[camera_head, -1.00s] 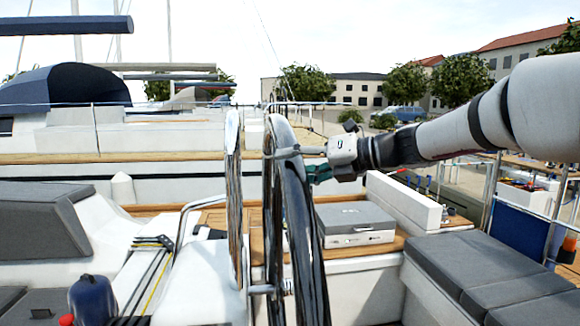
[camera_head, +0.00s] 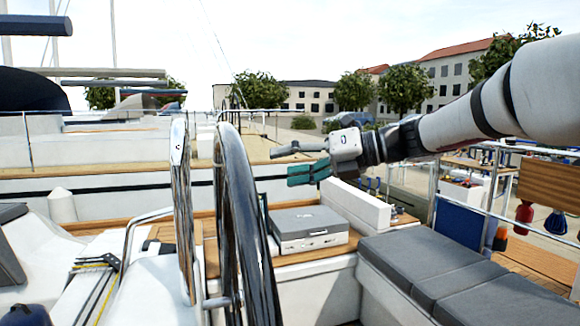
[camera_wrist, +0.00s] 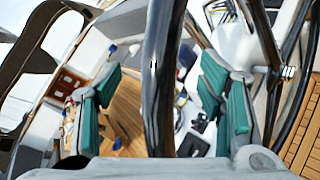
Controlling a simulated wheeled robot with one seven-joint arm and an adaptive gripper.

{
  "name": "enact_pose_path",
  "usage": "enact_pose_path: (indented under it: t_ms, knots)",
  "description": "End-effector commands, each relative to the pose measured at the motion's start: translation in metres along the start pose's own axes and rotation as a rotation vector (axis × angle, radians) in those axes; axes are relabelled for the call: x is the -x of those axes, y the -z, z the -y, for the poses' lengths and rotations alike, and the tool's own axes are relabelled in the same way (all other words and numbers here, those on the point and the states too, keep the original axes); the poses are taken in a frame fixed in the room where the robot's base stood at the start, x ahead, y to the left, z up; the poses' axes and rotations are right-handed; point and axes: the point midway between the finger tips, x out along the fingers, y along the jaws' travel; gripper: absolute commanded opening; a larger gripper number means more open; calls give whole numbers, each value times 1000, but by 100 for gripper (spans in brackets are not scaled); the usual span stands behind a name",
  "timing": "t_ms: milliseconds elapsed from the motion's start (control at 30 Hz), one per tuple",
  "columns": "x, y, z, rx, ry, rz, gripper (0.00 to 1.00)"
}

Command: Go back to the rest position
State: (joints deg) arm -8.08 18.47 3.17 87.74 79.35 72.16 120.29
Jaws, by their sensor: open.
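My gripper (camera_head: 298,162) is in the middle of the head view, on the end of my arm reaching in from the right. Its fingers point left and stand apart, with one teal pad showing. Nothing is seen held in it. In the wrist view, the two teal-padded fingers (camera_wrist: 165,103) are wide apart. A dark, shiny tube of the steering wheel (camera_wrist: 162,75) crosses the picture between them; I cannot tell how near it is. In the head view the steering wheel (camera_head: 232,215) stands left of my gripper, with a visible gap.
A grey-lidded white case (camera_head: 308,228) sits on the wooden deck below my gripper. A white box (camera_head: 357,205) stands right of it. Grey cushioned seats (camera_head: 440,270) are at the lower right. Metal rails (camera_head: 500,200) and a blue panel (camera_head: 458,221) are behind. The air above the case is open.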

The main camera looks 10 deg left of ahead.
Motion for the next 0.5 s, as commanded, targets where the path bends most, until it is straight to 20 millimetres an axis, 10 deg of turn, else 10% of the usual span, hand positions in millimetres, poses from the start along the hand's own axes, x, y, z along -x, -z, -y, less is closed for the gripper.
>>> enact_pose_path:
  t_ms: [233, 500]
  knots:
    - [22, 30, -12, 236, 99, -83, 62]
    - [98, 131, -27, 940, 294, -450, 62]
